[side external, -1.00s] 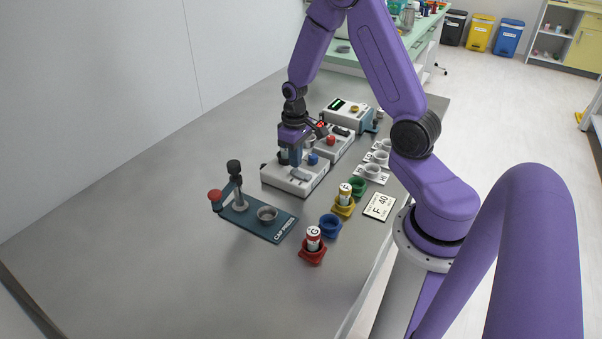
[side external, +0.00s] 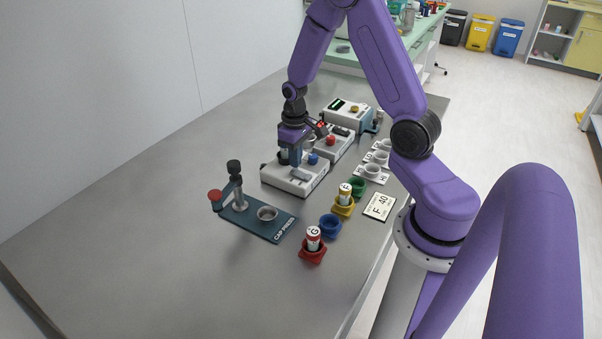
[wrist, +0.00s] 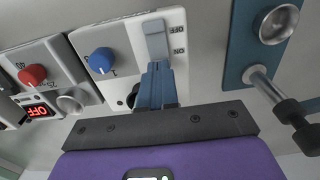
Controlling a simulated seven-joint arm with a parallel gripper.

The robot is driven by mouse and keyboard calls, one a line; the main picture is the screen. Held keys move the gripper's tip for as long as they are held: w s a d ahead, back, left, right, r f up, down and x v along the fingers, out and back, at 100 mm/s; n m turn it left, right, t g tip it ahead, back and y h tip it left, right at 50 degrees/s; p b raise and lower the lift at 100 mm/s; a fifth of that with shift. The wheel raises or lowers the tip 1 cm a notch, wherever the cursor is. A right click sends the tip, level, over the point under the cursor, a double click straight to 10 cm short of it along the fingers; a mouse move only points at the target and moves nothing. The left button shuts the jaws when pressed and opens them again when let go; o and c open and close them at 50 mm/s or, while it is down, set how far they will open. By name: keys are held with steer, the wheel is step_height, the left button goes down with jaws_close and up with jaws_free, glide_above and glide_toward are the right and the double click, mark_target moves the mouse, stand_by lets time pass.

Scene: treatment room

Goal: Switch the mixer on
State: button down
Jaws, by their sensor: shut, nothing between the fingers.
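The mixer is the white box (side external: 287,184) with a blue knob (side external: 313,159) on the table. In the wrist view the mixer (wrist: 122,35) shows its blue knob (wrist: 101,60) and a grey switch (wrist: 155,30) with ON and OFF marks beside it. My gripper (side external: 296,174) is shut and empty, pointing down over the mixer. In the wrist view its blue fingertips (wrist: 158,68) are at the near end of the switch, in line with it. I cannot tell whether they touch it. The fingers hide part of the mixer's top.
A unit with a red knob (wrist: 33,75) and a display reading OFF stands beside the mixer. The cap press (side external: 258,220) stands on the other side. Coloured holders, two with vials, and a card (side external: 379,207) line the right edge. The table's left is clear.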

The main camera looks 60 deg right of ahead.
mark_target(296, 170)
steer(key=shift+f, duration=0.95)
stand_by(1.0)
steer(key=shift+r, duration=3.5)
steer(key=shift+a, duration=0.1)
steer(key=s+a+r+n, duration=0.3)
steer(key=a, duration=0.4)
steer(key=s+a+r+n, duration=0.2)
steer(key=s+a+r, duration=0.15)
steer(key=a, duration=0.25)
steer(key=s+a+r+n, duration=0.1)
steer(key=s+a+n, duration=0.1)
steer(key=s, duration=0.6)
steer(key=s+a+r+n, duration=0.2)
steer(key=s+n, duration=0.3)
steer(key=s, duration=0.3)
steer(key=shift+s+a+r+n, duration=0.2)
steer(key=shift+s+a+n, duration=0.15)
steer(key=shift+a, duration=0.45)
